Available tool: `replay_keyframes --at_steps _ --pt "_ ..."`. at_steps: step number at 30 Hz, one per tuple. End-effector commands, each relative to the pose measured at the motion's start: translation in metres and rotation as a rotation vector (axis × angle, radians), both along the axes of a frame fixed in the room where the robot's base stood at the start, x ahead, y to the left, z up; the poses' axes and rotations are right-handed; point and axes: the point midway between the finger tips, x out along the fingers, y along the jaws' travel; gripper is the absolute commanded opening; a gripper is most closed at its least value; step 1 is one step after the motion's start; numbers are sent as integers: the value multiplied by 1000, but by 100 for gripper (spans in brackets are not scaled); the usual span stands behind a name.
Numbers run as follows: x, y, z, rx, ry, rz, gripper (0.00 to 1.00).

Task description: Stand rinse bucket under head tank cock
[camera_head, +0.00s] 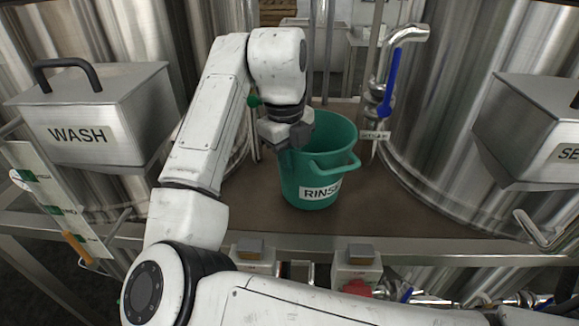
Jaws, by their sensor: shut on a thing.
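The rinse bucket (301,187) is green, with a white label that begins "RINS" and a loop handle on its right side. It looks upright on or just above the brown deck; I cannot tell whether it touches. My gripper (297,140) is shut on the bucket's left rim, its fingers partly hidden against the wall. A cock with a blue lever (391,82) and a bent steel spout stands on the right, in front of a steel tank, with a small tag below it. The bucket is left of this cock. I cannot read the tag clearly.
A steel box marked "WASH" (77,133) is at left, and another steel box (530,140) is at right. Large steel tanks (465,110) flank the deck (378,205). A metal rail (420,243) runs along its front, with switch boxes (357,262) below. Bare deck lies right of the bucket.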

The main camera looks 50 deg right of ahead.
Motion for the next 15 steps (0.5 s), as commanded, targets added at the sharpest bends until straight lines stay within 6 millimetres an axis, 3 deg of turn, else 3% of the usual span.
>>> replay_keyframes --at_steps 5,15 --pt "-1 1 -20 -1 2 1 0" --pt "-1 1 -23 0 0 0 0"
